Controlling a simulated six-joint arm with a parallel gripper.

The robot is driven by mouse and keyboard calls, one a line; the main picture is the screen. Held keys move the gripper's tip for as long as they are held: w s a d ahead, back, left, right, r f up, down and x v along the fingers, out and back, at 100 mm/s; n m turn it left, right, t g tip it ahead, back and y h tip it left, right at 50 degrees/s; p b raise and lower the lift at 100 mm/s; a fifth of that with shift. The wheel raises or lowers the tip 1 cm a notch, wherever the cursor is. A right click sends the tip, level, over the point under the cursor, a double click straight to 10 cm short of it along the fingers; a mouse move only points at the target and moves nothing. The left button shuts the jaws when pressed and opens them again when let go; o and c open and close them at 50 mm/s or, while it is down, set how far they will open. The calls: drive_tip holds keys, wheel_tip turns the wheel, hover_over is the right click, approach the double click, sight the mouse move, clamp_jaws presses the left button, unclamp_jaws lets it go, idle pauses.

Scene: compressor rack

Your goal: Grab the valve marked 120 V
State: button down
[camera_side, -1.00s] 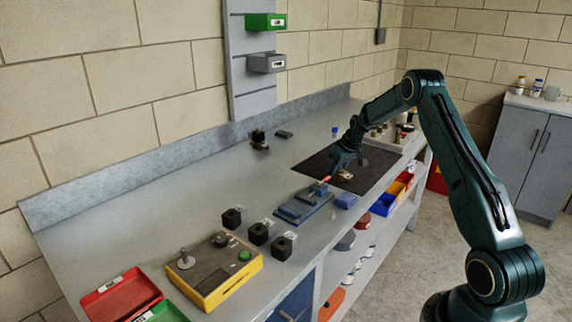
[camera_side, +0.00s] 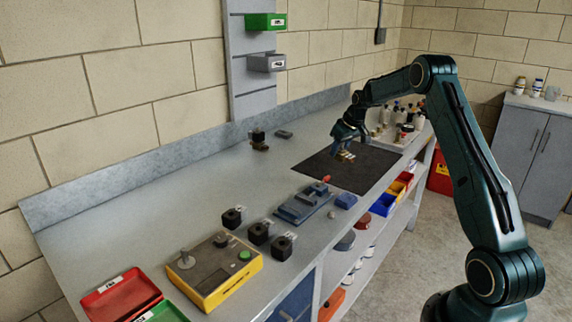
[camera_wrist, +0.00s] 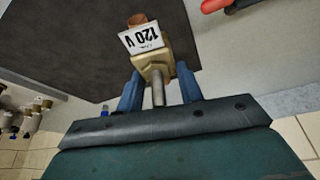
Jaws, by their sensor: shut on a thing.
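The valve marked 120 V shows in the wrist view as a brass body (camera_wrist: 150,62) with a white label (camera_wrist: 143,38) and a copper-coloured end. A grey stem runs from it back between my fingers. My gripper (camera_wrist: 158,82) is shut on the valve, with one blue finger on each side of it. In the side view my gripper (camera_side: 346,149) holds the small brass valve (camera_side: 347,156) above the dark mat (camera_side: 352,178). The label cannot be read in the side view.
Several black blocks (camera_side: 258,233) and a yellow box (camera_side: 215,270) stand nearer. Bottles (camera_side: 405,115) stand behind my gripper. The bench's left middle is clear.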

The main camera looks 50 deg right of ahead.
wheel_tip(320, 180, up, 12)
drive_tip(key=shift+r, duration=0.2)
idle(0.7)
